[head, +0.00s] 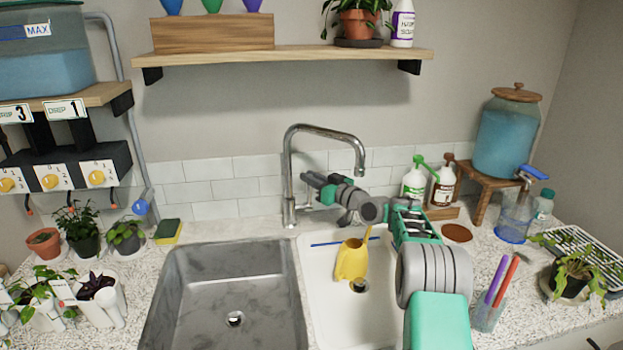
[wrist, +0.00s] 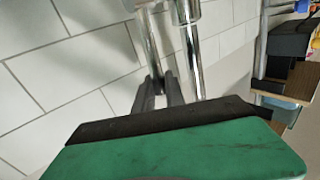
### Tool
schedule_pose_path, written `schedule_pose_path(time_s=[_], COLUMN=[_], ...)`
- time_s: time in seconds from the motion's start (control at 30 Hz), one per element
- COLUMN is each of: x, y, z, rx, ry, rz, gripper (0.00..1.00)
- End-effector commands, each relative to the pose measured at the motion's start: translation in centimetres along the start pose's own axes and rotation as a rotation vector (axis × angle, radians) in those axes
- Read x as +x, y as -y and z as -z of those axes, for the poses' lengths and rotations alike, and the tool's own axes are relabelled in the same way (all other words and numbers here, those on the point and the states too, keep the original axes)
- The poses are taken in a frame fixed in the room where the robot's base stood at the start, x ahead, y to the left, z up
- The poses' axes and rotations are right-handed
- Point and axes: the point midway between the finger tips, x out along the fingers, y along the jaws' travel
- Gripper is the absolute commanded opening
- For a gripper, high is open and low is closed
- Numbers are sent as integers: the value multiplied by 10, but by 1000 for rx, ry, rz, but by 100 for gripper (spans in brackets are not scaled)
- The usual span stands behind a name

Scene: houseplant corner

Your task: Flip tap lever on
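The chrome gooseneck tap (head: 289,170) stands upright behind the two sink basins, its spout arching to the right. My gripper (head: 308,180) is beside the tap's upright, with its fingers pointing left toward it. In the wrist view my two dark fingers (wrist: 158,84) lie close together, with the chrome tap pipe (wrist: 191,55) just beyond them. I cannot tell whether they touch it or whether the small gap between them is an open grip. No lever is clearly visible on this tap; my gripper and wrist hide part of its right side.
A wooden shelf (head: 290,56) hangs above. The steel basin (head: 225,290) is empty.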

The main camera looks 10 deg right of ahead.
Motion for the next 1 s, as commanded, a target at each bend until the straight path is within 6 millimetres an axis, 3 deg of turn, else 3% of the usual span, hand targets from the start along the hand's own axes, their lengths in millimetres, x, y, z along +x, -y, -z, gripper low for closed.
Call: schedule_pose_path(time_s=[0.17, 1.0], x=[0, 0], y=[0, 0], z=[0, 0], rx=[0, 0], ry=[0, 0], rz=[0, 0], gripper=[0, 0])
